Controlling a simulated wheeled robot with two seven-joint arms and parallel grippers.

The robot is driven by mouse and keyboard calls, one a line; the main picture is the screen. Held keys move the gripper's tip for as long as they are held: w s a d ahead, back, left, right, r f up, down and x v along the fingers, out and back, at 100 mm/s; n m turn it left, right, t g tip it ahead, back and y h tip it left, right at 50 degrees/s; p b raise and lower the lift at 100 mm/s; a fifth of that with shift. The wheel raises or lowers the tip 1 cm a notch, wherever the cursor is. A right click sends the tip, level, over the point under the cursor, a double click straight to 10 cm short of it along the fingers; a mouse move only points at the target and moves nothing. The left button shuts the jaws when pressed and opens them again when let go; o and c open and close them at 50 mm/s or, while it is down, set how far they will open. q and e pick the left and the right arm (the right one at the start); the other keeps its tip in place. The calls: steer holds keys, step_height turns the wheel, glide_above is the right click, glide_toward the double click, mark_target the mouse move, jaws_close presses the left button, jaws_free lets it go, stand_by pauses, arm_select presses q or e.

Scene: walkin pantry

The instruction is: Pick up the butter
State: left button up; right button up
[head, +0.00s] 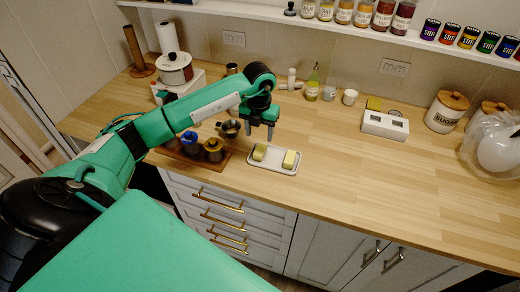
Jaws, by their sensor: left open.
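Two pale yellow butter pieces lie on a small white tray (273,168) near the front edge of the wooden counter. The left butter piece (259,152) is close below my left gripper, and the right butter piece (290,159) is a little further right. My left gripper (260,134) points down with its fingers apart. It appears above and just behind the tray, with nothing between the fingers. My right gripper is not in view.
Left of the tray, a wooden board (222,163) holds canisters, with a small dark metal cup (230,128) behind. A white box (385,125) and sugar jar (446,111) stand further right. The counter (370,180) right of the tray is clear.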

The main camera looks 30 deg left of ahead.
mark_target(260, 149)
arm_select(q)
steer(key=shift+f, duration=0.9)
steer(key=shift+f+p, duration=0.5)
steer(key=shift+p, duration=0.1)
step_height(260, 149, down, 3)
steer(key=shift+w+f+p, duration=0.15)
steer(key=shift+p, duration=0.8)
steer(key=shift+f, duration=0.6)
steer(key=c, duration=1)
steer(key=shift+c, duration=0.3)
steer(key=shift+r, duration=0.15)
